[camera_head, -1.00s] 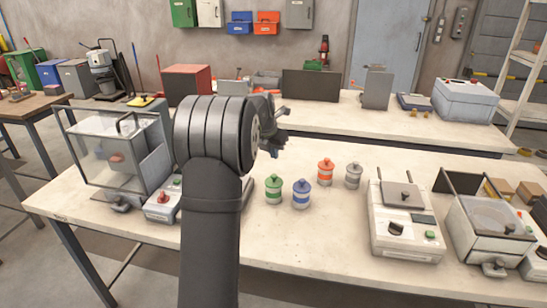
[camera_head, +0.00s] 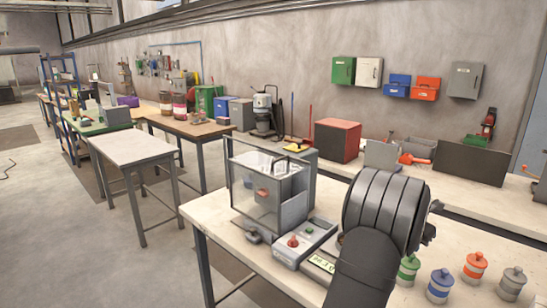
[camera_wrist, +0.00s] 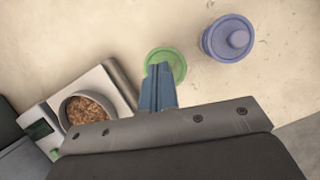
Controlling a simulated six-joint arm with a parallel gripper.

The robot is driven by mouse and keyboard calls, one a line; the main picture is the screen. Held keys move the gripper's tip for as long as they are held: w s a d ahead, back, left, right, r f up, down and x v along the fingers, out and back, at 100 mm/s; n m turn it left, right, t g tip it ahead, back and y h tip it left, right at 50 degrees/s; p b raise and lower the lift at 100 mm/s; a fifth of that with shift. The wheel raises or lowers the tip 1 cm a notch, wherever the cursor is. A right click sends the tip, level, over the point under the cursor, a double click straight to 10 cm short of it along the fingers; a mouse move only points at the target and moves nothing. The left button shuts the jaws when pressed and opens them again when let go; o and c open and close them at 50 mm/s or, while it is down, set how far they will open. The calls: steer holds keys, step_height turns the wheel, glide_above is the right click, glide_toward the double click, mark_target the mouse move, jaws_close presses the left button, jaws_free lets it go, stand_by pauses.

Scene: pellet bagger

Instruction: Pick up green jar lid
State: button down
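The green jar (camera_head: 407,271) stands upright on the pale bench, just right of my arm in the head view, with its green lid (camera_head: 410,259) on top. In the wrist view the green lid (camera_wrist: 177,58) shows from above, partly hidden behind the blue fingers of my gripper (camera_wrist: 159,66). The fingers look close together and overlap the lid's near side in that view. I cannot tell their gap or whether they touch the lid. In the head view my arm hides most of the gripper.
A blue jar (camera_head: 440,286) stands close to the right of the green one, with an orange jar (camera_head: 474,270) and a grey jar (camera_head: 511,284) beyond. A scale with a bowl of pellets (camera_wrist: 87,107) lies left in the wrist view. A clear-walled machine (camera_head: 262,195) stands left of my arm.

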steer(key=shift+f, duration=0.4)
steer(key=shift+c, duration=1.6)
jaws_free()
